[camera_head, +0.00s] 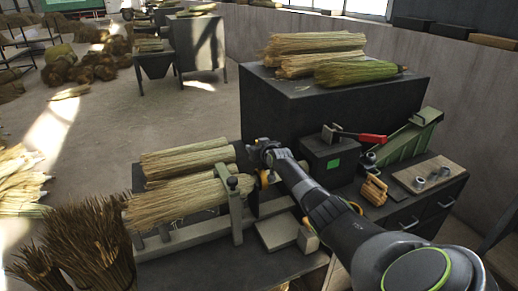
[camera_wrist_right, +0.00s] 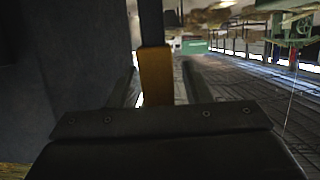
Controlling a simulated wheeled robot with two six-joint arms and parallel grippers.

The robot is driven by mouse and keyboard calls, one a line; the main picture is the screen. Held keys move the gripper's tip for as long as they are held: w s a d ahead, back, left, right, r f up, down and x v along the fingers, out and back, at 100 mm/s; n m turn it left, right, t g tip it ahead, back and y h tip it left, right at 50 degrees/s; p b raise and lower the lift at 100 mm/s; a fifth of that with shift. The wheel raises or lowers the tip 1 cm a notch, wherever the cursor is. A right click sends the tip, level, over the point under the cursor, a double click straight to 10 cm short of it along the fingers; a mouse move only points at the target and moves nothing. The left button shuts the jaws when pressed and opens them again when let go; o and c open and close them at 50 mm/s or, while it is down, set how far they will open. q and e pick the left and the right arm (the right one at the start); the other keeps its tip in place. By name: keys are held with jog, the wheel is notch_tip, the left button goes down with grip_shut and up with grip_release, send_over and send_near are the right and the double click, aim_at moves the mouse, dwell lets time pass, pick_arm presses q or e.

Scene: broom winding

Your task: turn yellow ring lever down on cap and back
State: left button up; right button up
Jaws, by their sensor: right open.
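My right gripper (camera_head: 257,151) reaches in from the lower right to the winding bench, beside the clamped broom bundle (camera_head: 172,201). In the right wrist view its two fingers (camera_wrist_right: 158,70) are apart. A yellow-orange piece (camera_wrist_right: 156,77) stands upright between them with a dark bar above it; finger contact cannot be told. A small yellow-orange part (camera_head: 264,179), perhaps the ring lever, shows under my right wrist in the head view. A dark round knob (camera_head: 232,182), possibly the cap, sits atop the clamp post (camera_head: 236,215). My left gripper is out of view.
A dark cabinet (camera_head: 335,105) with broom bundles stands behind my right arm. Straw piles (camera_head: 75,245) stand at the lower left.

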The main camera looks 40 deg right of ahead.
jog(key=shift+s+a+r+p, duration=0.1)
jog(key=shift+s+r+p, duration=0.1)
jog(key=shift+s+p, duration=0.2)
jog(key=p+v, duration=0.1)
jog(key=v, duration=1.5)
jog(key=shift+s+a, duration=0.15)
jog(key=shift+s, duration=0.1)
